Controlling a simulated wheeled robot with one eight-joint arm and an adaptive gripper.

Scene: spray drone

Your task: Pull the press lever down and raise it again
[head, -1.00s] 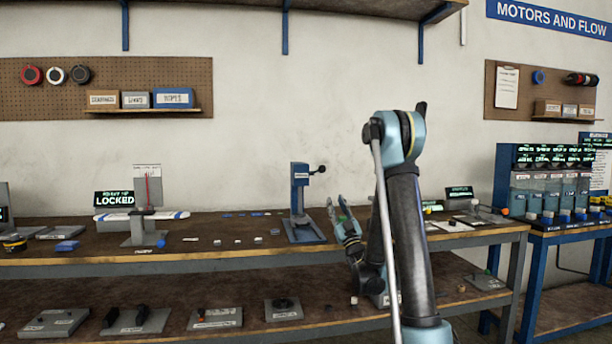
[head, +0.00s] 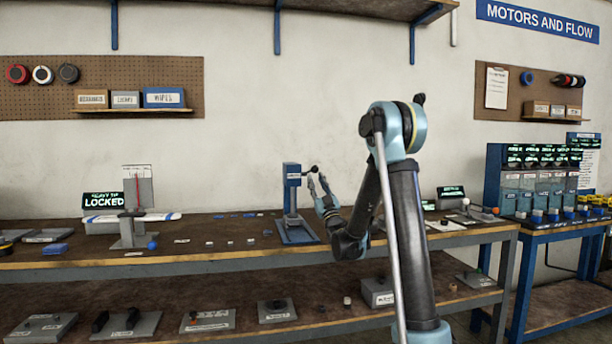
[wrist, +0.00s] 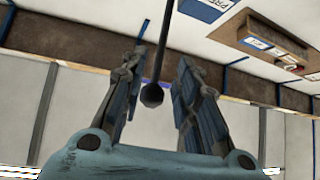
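The blue press (head: 293,205) stands upright on the workbench in the head view. Its lever (head: 309,171) sticks out to the right near the top and ends in a dark ball knob (head: 315,168). My gripper (head: 317,180) is just below and right of the knob, with its fingers pointing up. In the wrist view the lever rod (wrist: 163,50) and its ball knob (wrist: 152,95) lie between the two spread fingers of my gripper (wrist: 158,75). I see gaps on both sides of the knob, so the gripper is open and does not hold it.
The workbench (head: 200,256) holds small loose parts left of the press and a stand with a "LOCKED" display (head: 103,199) at the far left. A blue rack (head: 495,180) stands at the right. A shelf (head: 300,8) hangs above. The space above the bench around the press is clear.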

